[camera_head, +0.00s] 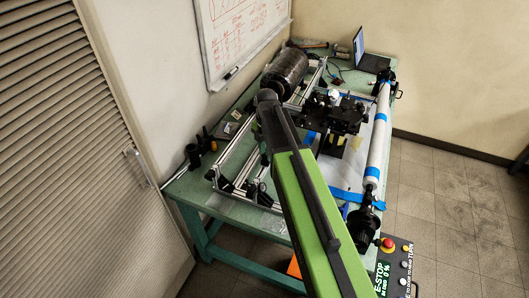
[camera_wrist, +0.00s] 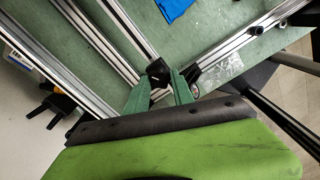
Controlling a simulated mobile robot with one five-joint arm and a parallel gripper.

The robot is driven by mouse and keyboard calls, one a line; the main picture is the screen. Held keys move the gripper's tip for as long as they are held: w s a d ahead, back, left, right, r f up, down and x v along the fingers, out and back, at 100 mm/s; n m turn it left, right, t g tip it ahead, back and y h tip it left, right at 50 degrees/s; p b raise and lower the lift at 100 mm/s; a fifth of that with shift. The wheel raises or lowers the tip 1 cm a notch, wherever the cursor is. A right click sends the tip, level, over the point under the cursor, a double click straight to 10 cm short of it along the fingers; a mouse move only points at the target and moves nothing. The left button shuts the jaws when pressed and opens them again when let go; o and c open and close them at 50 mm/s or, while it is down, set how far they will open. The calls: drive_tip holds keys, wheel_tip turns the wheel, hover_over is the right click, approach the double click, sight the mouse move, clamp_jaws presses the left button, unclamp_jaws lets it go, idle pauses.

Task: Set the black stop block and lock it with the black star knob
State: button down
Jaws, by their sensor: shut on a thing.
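In the wrist view my gripper (camera_wrist: 159,80) has its two green fingers on either side of a small black part (camera_wrist: 157,71), and it is shut on it. The part is at the aluminium rails; I cannot tell whether it is the stop block or the star knob, or whether it touches a rail. A second small black piece (camera_wrist: 192,73) shows just right of the right finger. In the head view my green arm covers the gripper and what it holds.
Aluminium rails (camera_wrist: 90,45) of a frame lie on the green table (camera_head: 185,195). A black roll (camera_head: 286,68), a black carriage (camera_head: 335,112), a white tube with blue bands (camera_head: 378,150), a laptop (camera_head: 360,48) and an E-stop box (camera_head: 392,268) stand around it.

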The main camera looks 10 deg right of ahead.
drive_tip(key=c, duration=1.1)
unclamp_jaws()
wheel_tip(320, 180, up, 17)
drive_tip(key=p, duration=1.7)
drive_tip(key=shift+r, duration=0.2)
